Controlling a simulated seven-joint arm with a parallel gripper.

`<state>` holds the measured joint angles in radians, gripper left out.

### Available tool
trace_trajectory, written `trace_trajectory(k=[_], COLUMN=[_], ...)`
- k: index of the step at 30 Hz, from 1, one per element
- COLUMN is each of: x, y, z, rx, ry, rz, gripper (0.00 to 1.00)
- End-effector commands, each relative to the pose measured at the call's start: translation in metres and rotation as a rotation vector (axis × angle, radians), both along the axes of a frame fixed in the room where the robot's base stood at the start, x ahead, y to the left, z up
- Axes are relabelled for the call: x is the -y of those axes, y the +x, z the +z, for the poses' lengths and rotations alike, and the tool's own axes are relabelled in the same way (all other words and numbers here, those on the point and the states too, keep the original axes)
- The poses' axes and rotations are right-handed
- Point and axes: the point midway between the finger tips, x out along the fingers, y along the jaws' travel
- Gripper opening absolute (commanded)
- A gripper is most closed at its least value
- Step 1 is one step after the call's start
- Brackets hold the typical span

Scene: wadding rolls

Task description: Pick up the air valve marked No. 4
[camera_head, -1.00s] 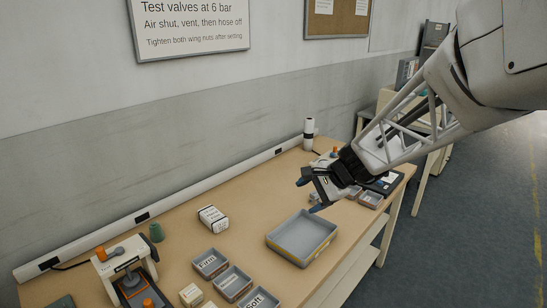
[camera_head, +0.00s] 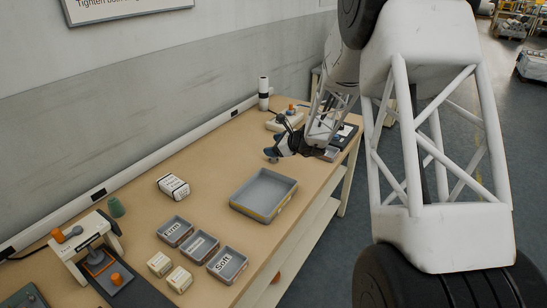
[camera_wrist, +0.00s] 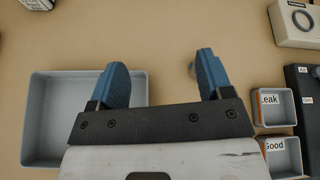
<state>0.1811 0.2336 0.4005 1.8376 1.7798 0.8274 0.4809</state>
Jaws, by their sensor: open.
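My gripper (camera_head: 272,155) is open above the bench, just beyond the far corner of the empty grey tray (camera_head: 262,190). In the wrist view, my gripper (camera_wrist: 162,70) shows two blue fingers spread apart with bare bench between them. A small grey object (camera_wrist: 192,70) shows at the inner edge of the right finger, which hides most of it. It may be an air valve, but I cannot tell. No marking No. 4 is readable in either view. The tray (camera_wrist: 60,115) lies under and left of the left finger.
Small bins marked Leak (camera_wrist: 270,112) and Good (camera_wrist: 284,158) stand right of the gripper. Bins marked Firm (camera_head: 175,232) and Soft (camera_head: 227,265) are nearer the front. A press-like fixture (camera_head: 88,250) stands at left.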

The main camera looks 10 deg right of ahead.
Motion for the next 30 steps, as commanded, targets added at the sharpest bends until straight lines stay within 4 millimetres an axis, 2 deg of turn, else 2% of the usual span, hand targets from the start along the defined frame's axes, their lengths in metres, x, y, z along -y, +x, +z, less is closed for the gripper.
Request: trace_trajectory(k=[1, 6, 12, 17, 30], x=[0.008, 0.031, 0.049, 0.054, 0.052], y=[0.011, 0.041, 0.062, 0.066, 0.069], z=[-0.015, -0.053, -0.081, -0.089, -0.091], rx=[-0.017, -0.060, -0.089, -0.098, -0.098], ry=[0.031, 0.130, 0.203, 0.225, 0.225], rz=[-0.042, -0.176, -0.276, -0.303, -0.303], gripper=[0.73, 0.73, 0.73, 0.73, 0.73])
